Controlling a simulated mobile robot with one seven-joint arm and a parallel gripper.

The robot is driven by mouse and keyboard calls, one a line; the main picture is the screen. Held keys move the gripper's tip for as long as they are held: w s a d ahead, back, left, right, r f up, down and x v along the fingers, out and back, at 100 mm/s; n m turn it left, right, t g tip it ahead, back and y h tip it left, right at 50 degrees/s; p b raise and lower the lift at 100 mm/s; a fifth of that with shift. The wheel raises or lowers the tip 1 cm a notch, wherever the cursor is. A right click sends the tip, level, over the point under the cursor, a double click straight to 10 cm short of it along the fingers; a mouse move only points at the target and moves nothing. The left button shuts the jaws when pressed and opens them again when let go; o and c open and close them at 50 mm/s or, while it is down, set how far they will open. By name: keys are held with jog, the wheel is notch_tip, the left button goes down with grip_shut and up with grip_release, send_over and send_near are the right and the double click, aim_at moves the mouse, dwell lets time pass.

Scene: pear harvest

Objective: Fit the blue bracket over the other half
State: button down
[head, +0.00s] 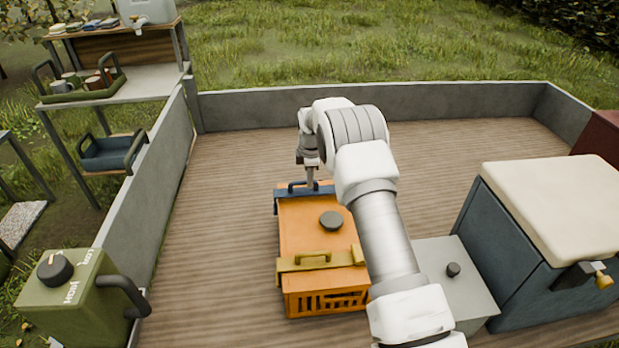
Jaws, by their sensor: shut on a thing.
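The blue bracket (287,192) lies across the far end of an orange crate (310,228) with a closed orange top. Its raised handle (293,184) stands at the far edge. My gripper (311,182) points down at the bracket's handle and is shut on it. The fingertips are small and partly merge with the handle. A yellow bracket (318,261) with its own handle spans the near end of the crate. A dark round knob (331,221) sits on the top between the two brackets. My arm hides the crate's right side and the bracket's right end.
A grey box (455,285) with a knob and a dark blue chest (515,250) with a cream lid stand to the right. A green canister (80,300) is at lower left. Low grey walls (370,105) edge the wooden deck, clear left of the crate.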

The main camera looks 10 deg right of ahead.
jog(key=shift+f+b, duration=0.7)
jog(key=shift+f, duration=0.35)
jog(key=c, duration=0.7)
grip_release()
jog(key=shift+c, duration=0.2)
jog(key=shift+r, duration=0.1)
